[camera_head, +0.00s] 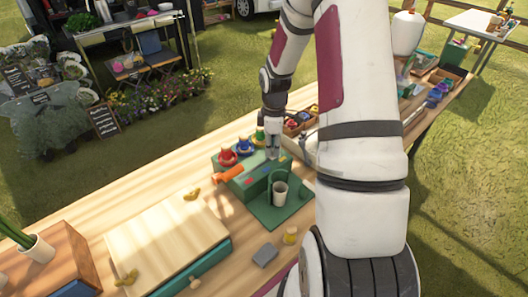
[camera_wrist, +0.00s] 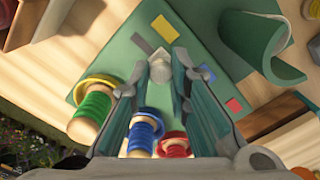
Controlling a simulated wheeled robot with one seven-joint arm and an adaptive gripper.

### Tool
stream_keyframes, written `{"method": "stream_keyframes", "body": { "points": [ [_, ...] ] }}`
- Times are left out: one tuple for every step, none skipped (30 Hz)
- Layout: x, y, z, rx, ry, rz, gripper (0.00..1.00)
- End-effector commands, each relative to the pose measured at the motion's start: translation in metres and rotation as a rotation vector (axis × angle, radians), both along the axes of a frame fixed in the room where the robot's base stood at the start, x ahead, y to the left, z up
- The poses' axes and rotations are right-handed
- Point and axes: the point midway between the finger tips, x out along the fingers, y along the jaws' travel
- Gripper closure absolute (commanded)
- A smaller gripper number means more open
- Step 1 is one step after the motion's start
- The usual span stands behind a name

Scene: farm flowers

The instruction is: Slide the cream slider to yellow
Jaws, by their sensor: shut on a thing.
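The cream slider (camera_wrist: 160,69) is a small pale knob on the sloped top of a green box (camera_wrist: 118,45). A dark grey slot (camera_wrist: 141,43) shows just beyond it. A yellow patch (camera_wrist: 165,28), a blue patch (camera_wrist: 207,73) and a red patch (camera_wrist: 234,105) lie in a row to its right. The knob stands between the yellow and blue patches along that row, nearer the blue. My gripper (camera_wrist: 159,75) is shut on the cream slider, with a finger on each side. In the head view my gripper (camera_head: 273,153) points down onto the box; the knob is hidden there.
Green, blue and red spools (camera_wrist: 90,110) stand along the box's near edge in the wrist view. A green stand (camera_wrist: 250,40) rises beside the patches. In the head view, an orange piece (camera_head: 228,174) and a grey cup (camera_head: 280,193) are close by. A wooden-lidded case (camera_head: 170,245) stands at the front left.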

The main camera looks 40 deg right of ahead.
Motion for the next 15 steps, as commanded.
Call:
{"method": "stream_keyframes", "body": {
  "points": [
    [0.0, -0.01, 0.001, -0.001, -0.002, -0.004, 1.0],
    [0.0, -0.014, 0.001, -0.001, -0.002, -0.002, 1.0],
    [0.001, -0.019, 0.001, -0.001, -0.002, -0.002, 1.0],
    [0.001, -0.022, 0.001, -0.001, -0.002, -0.001, 1.0],
    [0.001, -0.023, 0.001, -0.001, -0.002, -0.001, 1.0],
    [0.001, -0.024, 0.001, -0.001, -0.001, 0.0, 1.0],
    [0.001, -0.025, 0.001, -0.001, -0.001, 0.001, 1.0],
    [0.001, -0.025, 0.001, -0.001, -0.001, 0.001, 1.0],
    [0.001, -0.025, 0.001, -0.001, -0.001, 0.001, 1.0],
    [0.001, -0.025, 0.001, -0.002, -0.002, 0.001, 1.0],
    [0.001, -0.025, 0.001, -0.003, -0.002, 0.001, 1.0],
    [0.001, -0.026, 0.001, -0.003, -0.002, 0.001, 1.0],
    [0.001, -0.026, 0.001, -0.003, -0.002, 0.001, 1.0],
    [0.001, -0.026, 0.001, -0.003, -0.002, 0.001, 1.0],
    [0.001, -0.026, 0.001, -0.004, -0.003, 0.0, 0.74]
  ]
}}
